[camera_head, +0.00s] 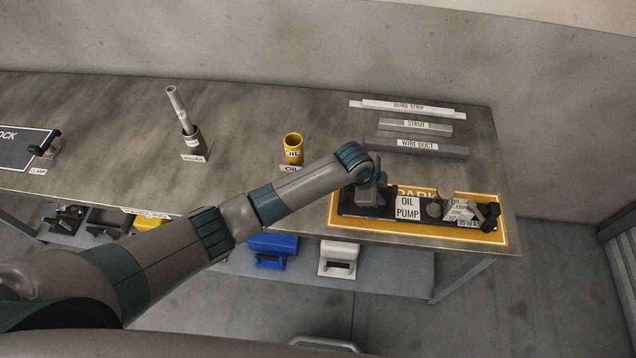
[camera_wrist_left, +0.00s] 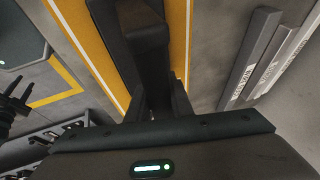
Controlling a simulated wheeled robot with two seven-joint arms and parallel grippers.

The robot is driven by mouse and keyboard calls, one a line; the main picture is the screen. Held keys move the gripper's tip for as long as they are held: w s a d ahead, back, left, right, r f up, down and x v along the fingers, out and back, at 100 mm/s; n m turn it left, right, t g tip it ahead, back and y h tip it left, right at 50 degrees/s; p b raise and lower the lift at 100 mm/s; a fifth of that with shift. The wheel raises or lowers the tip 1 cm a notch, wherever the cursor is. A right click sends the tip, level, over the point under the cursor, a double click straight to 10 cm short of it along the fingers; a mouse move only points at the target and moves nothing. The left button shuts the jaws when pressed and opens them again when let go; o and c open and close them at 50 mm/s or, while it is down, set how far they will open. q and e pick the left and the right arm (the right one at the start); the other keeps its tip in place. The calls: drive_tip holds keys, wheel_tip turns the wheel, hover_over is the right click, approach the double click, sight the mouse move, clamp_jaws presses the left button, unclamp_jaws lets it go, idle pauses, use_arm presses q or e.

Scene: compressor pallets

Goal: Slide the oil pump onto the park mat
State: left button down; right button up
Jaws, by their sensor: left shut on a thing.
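The oil pump (camera_head: 407,207) is a long dark unit with a white "OIL PUMP" label and grey cylindrical parts toward its right end. It lies over the yellow-edged park mat (camera_head: 420,236) at the right of the bench, within the mat's outline as far as I can see. My left gripper (camera_head: 373,197) is at the pump's left end, shut on it. In the left wrist view, the dark pump body (camera_wrist_left: 150,50) runs up between the fingers (camera_wrist_left: 158,105), with the mat's yellow border (camera_wrist_left: 83,40) on both sides. The exact grip point is partly hidden. My right gripper is not in view.
Behind the mat lie a guide strip (camera_head: 408,108), a strut (camera_head: 416,127) and a wire duct (camera_head: 416,148). A yellow oil can (camera_head: 293,149) and a holder with a rod (camera_head: 192,139) stand to the left.

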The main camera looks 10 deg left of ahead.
use_arm(q)
drive_tip(key=c, duration=1.5)
unclamp_jaws()
drive_tip(key=shift+s+f, duration=0.1)
drive_tip(key=shift+f, duration=0.15)
drive_tip(key=shift+a+r, duration=0.1)
drive_tip(key=shift+r, duration=0.05)
drive_tip(key=v, duration=1.2)
drive_tip(key=shift+r, duration=0.1)
